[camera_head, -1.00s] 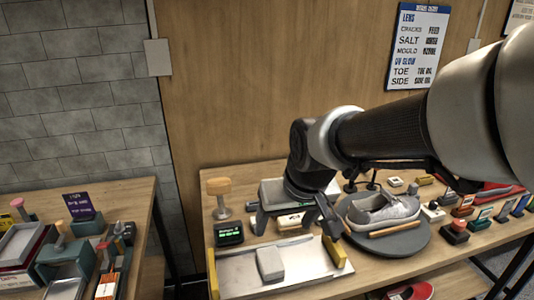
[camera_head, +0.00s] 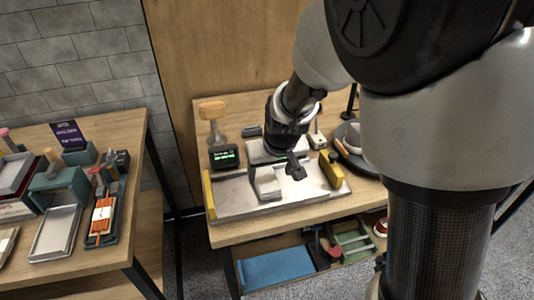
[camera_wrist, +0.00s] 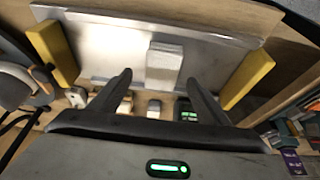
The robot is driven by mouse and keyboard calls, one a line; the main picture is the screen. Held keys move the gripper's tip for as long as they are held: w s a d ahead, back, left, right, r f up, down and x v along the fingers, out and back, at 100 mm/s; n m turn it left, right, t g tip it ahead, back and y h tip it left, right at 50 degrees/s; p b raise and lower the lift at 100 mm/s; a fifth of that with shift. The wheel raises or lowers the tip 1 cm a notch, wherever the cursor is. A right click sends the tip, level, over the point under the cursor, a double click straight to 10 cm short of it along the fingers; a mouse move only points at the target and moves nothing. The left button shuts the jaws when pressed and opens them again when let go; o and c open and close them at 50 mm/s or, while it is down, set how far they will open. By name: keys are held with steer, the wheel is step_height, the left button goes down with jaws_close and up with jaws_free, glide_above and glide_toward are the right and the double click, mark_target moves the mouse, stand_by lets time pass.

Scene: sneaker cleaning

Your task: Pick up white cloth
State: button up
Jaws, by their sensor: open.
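The white cloth (camera_head: 268,187) is a small pale block-like bundle on the silvery tray (camera_head: 235,198). In the wrist view the cloth (camera_wrist: 165,58) lies straight ahead, between the lines of my two fingers and a little beyond their tips. My gripper (camera_head: 274,172) is open, pointing down over the tray close to the cloth, and partly hides it in the head view. In the wrist view my gripper (camera_wrist: 159,78) has its fingers wide apart with nothing held between them. Contact with the cloth cannot be made out.
Yellow bars (camera_head: 209,195) (camera_head: 331,169) stand at both ends of the tray. A small green-lit display (camera_head: 224,157) and a brush-like tool with a wooden top (camera_head: 212,110) stand behind. A side table (camera_head: 130,225) is at left. A blue mat (camera_head: 277,268) lies on the lower shelf.

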mark_target(267, 180)
steer(key=shift+b+x, duration=0.8)
steer(key=shift+x, duration=1.8)
steer(key=shift+a+f, duration=0.2)
steer(key=c, duration=1.2)
step_height(267, 180, up, 10)
steer(key=p, duration=0.3)
steer(key=shift+c, duration=0.2)
steer(key=s+d+r+m+p, duration=0.1)
steer(key=s+d+r+p, duration=0.1)
steer(key=d+p, duration=0.4)
steer(key=s+d+r+m+h+p, duration=0.1)
steer(key=s+d+r+m+p, duration=0.1)
steer(key=d+p, duration=0.5)
steer(key=shift+s+d, duration=0.7)
steer(key=shift+s, duration=0.15)
